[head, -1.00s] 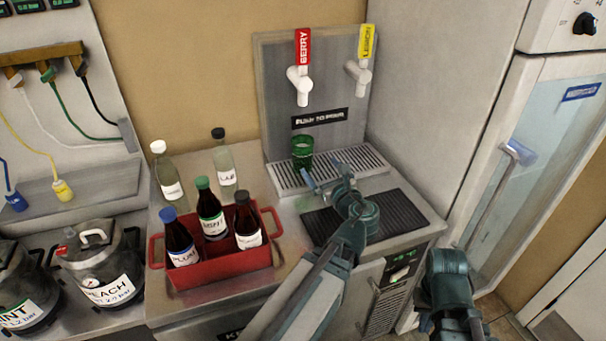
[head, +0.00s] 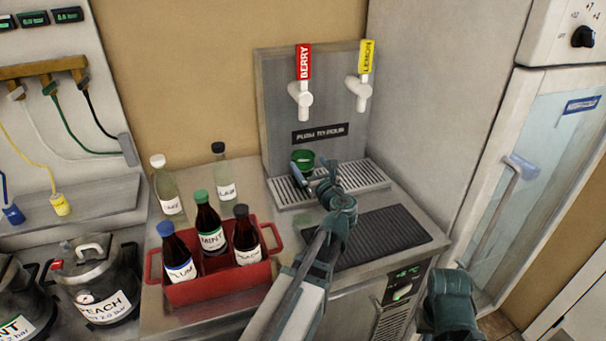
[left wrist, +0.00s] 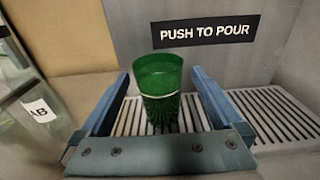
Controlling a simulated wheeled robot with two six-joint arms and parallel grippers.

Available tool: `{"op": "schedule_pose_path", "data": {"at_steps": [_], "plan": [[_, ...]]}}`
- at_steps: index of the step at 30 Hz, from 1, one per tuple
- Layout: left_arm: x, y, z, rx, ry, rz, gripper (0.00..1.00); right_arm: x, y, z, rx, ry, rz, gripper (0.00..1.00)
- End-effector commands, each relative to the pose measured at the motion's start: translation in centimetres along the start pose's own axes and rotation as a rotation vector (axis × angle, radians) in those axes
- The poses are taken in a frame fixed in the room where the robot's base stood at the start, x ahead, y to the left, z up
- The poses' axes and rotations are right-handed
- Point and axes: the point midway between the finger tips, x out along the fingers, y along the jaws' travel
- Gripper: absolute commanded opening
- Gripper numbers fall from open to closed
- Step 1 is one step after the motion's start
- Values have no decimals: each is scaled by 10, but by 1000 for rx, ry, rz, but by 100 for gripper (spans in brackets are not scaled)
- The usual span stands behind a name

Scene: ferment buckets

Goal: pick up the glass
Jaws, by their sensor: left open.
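The green glass (head: 303,159) stands upright on the metal drip tray below the red BERRY tap. It also shows in the left wrist view (left wrist: 160,88). My left gripper (head: 311,172) is open, with its blue fingers (left wrist: 158,100) on either side of the glass in the left wrist view. I see a gap between each finger and the glass. In the head view the gripper hides the lower part of the glass. My right arm (head: 450,305) shows at the bottom right, pointing down; its jaws cannot be made out.
The slatted drip tray (head: 370,174) and a black mat (head: 385,238) lie on the counter. A red crate (head: 215,283) with three dark bottles stands left of my left arm, two clear bottles behind it. The dispenser back panel (head: 275,110) rises close behind the glass.

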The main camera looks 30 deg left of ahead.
Motion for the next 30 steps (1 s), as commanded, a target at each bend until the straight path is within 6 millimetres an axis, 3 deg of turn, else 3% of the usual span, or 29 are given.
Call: {"op": "schedule_pose_path", "data": {"at_steps": [7,16,23,30], "plan": [[9,1,-2,0,0,2,100,3,0,0,0,0,0,0],[50,2,-5,0,0,2,100,8,-1,0,0,0,0,0],[52,3,-5,0,0,1,100,8,-1,0,0,0,0,0],[52,3,-5,0,0,1,60,8,-1,0,0,0,0,0]]}}
